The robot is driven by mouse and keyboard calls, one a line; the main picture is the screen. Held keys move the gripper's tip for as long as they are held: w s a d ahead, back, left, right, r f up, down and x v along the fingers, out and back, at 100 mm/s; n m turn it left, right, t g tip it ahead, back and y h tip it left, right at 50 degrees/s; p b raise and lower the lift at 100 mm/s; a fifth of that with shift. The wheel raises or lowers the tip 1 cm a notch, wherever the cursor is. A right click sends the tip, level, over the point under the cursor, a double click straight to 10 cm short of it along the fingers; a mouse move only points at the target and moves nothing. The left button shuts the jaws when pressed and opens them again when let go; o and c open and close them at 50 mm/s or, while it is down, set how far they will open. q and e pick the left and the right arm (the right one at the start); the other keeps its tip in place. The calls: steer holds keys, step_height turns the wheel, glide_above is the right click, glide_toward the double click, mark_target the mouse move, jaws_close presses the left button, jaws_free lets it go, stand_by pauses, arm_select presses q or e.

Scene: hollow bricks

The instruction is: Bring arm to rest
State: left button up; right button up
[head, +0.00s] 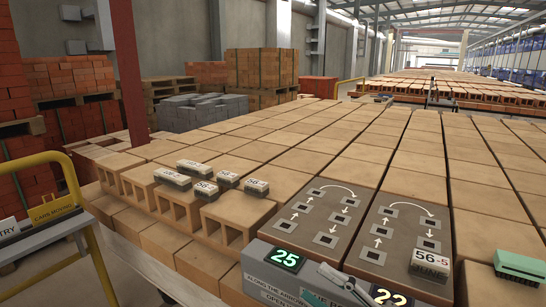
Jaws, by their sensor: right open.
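My right gripper (345,284) shows only in part at the bottom edge, in front of the grey sign panel. It is open, and I see nothing between its fingers. A small pale block marked 56-5 (430,263) sits on the right brown arrow board, apart from the gripper. Several similar small pale blocks (228,180) lie on the hollow bricks at the left. My left gripper is not in view.
Two brown arrow boards (320,222) with square marks lie on the brick rows. A grey panel (262,255) shows a lit 25. A green block (520,265) sits at the right edge. A yellow rail (66,172) stands at left. The brick tops (365,153) beyond are clear.

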steer(key=s+d+f+m+t+h, duration=0.1)
steer(key=d+f+m+t+h, duration=0.1)
steer(key=d+f+m+h, duration=0.4)
steer(key=s+d+f+m+t+h, duration=0.15)
steer(key=f+m+h, duration=0.45)
steer(key=f+m, duration=0.6)
steer(key=s+d+f+m+g+h, duration=0.1)
steer(key=s+f+m+g+h, duration=0.1)
steer(key=s+f, duration=0.4)
steer(key=s+d+f+m+g+h+p, duration=0.1)
steer(key=s+d+f+m+g, duration=0.1)
steer(key=s+f, duration=0.5)
step_height(320, 180, down, 5)
steer(key=shift+s+f+m+g+h, duration=0.1)
steer(key=shift+s+m+g+h, duration=0.25)
steer(key=shift+m, duration=0.55)
steer(key=shift+w, duration=0.1)
steer(key=shift+c, duration=0.4)
